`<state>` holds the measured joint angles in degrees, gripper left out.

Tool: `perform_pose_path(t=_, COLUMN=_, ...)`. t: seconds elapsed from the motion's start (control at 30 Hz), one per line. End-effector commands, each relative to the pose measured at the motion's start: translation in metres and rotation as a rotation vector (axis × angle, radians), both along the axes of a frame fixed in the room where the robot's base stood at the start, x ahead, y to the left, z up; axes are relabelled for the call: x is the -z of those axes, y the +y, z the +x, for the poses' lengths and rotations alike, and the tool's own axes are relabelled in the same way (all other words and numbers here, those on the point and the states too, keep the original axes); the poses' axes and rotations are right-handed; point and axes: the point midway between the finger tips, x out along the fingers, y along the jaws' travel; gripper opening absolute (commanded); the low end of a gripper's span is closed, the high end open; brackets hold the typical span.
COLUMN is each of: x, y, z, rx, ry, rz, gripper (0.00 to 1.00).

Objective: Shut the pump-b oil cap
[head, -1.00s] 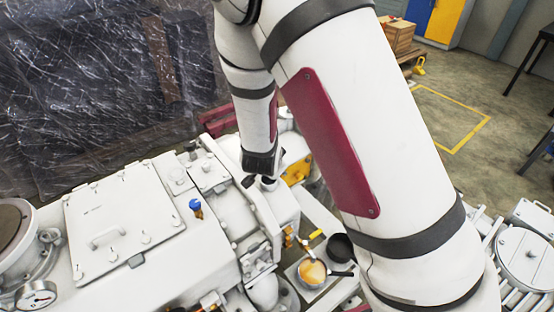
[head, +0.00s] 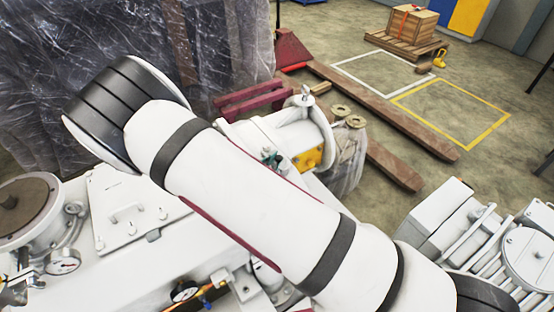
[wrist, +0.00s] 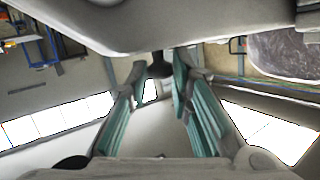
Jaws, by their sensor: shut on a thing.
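In the wrist view, my gripper (wrist: 159,72) has its teal-padded fingers closed around a small dark cap (wrist: 158,66). The cap sits against the edge of a large pale surface that fills the top of that view. I take it for the pump-b oil cap, but no label shows. Its seat and how far it is turned are hidden.
A grey finned unit (head: 450,222) stands at the lower right. A pallet with a wooden crate (head: 408,26) is behind. The floor with the yellow outline is clear.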

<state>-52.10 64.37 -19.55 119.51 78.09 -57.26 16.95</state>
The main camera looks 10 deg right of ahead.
Motion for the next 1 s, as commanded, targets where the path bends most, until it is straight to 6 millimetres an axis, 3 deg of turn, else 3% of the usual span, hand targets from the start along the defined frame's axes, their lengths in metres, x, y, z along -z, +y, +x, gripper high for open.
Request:
perform_pose_path(t=0.57, x=0.0040, y=0.0018, z=-0.0006, rx=-0.002, ry=-0.010, rz=-0.032, gripper=0.00)
perform_pose_path(t=0.6, x=0.0040, y=0.0017, z=-0.0005, rx=-0.002, ry=-0.010, rz=-0.032, gripper=0.22)
perform_pose_path(t=0.7, x=0.0038, y=0.0016, z=-0.0005, rx=-0.002, ry=-0.010, rz=-0.032, gripper=0.40)
perform_pose_path(t=1.0, x=0.0028, y=0.0020, z=-0.0011, rx=-0.001, ry=-0.011, rz=-0.032, gripper=0.40)
